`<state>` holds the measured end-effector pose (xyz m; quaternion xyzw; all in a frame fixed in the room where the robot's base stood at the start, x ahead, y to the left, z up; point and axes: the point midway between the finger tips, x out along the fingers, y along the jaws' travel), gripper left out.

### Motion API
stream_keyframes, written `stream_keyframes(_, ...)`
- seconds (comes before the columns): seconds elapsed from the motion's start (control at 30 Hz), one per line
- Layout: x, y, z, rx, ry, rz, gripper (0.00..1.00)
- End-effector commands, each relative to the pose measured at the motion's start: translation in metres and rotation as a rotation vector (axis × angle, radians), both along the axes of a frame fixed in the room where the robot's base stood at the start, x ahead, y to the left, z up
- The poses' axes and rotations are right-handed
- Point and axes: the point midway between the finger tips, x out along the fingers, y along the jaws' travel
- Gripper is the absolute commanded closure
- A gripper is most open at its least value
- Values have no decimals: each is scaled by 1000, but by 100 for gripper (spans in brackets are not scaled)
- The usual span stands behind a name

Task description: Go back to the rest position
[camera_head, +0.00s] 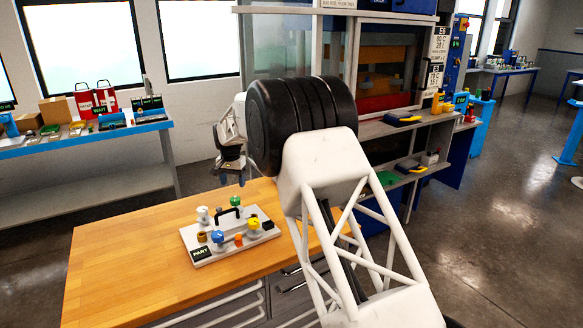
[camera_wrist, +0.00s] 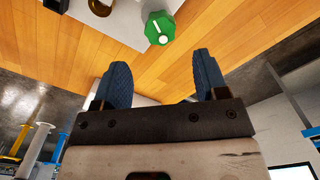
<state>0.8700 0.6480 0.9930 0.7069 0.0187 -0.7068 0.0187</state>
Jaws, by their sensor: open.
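My gripper (camera_head: 231,172) hangs above the back edge of the wooden table, left of my black and white arm. In the wrist view my gripper (camera_wrist: 161,82) shows two blue fingers spread apart with nothing between them. A light panel (camera_head: 190,252) labelled PART lies on the table below and in front of the gripper. It carries a black handle (camera_head: 229,211), a green knob (camera_head: 236,201), blue and yellow knobs and other small fittings. The green knob also shows in the wrist view (camera_wrist: 162,28), just beyond the fingers and apart from them.
The wooden table (camera_head: 120,262) is bare around the panel. A blue-edged bench (camera_head: 90,136) with boxes and bins stands at the back left. A machine with a window (camera_head: 388,68) and a grey shelf (camera_head: 420,125) stand behind my arm. Open floor (camera_head: 490,235) lies to the right.

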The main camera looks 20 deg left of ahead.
Motion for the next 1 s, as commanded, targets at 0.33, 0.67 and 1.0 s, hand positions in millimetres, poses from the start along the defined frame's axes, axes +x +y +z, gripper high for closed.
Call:
stream_keyframes(0.33,-1,-24,19,4,-7,-3,33)
stream_keyframes(0.67,-13,-107,74,14,-24,-11,33)
stream_keyframes(1.0,-42,-203,129,25,-48,-19,33)
